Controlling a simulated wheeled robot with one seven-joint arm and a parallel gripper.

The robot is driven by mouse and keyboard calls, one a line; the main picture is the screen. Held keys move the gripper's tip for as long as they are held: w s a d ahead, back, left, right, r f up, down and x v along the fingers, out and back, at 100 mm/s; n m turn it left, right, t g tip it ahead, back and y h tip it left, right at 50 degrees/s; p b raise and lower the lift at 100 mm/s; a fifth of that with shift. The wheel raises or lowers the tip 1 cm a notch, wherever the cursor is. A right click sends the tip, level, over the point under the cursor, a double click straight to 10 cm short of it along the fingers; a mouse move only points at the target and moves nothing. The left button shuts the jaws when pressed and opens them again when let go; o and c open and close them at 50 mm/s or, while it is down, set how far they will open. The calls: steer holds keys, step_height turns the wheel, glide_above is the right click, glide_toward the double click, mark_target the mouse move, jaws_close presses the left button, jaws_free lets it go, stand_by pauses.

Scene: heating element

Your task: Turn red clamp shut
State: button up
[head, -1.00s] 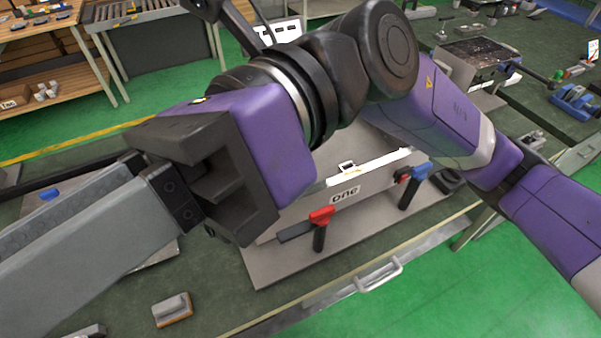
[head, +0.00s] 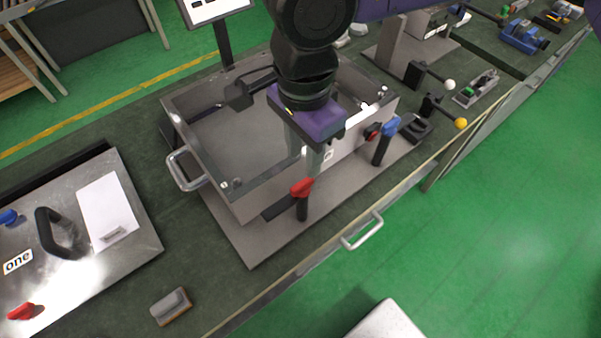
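The red clamp (head: 302,188) stands at the front of the grey open-topped box (head: 240,207), on its base plate. Its red handle sits on a dark upright post, with a dark arm reaching left along the box's front wall. My gripper (head: 312,160) points down over the box's front wall, just above and behind the red clamp in this view, and appears apart from it. Its grey fingers are partly hidden under the purple body, so their opening is unclear. A blue clamp (head: 390,127) stands farther right along the same front side.
A metal lid (head: 120,220) with a black handle, a blue knob and another red handle (head: 22,312) lies at left. A small block (head: 171,307) lies near the table's front edge. A screen (head: 213,8) stands behind the box. Levers with ball ends are at right.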

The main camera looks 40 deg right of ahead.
mark_target(302, 183)
step_height(302, 183, down, 8)
steer(key=shift+a+r+p, duration=0.15)
steer(key=shift+r+p, duration=0.1)
steer(key=shift+p, duration=0.5)
jaws_close()
stand_by(1.0)
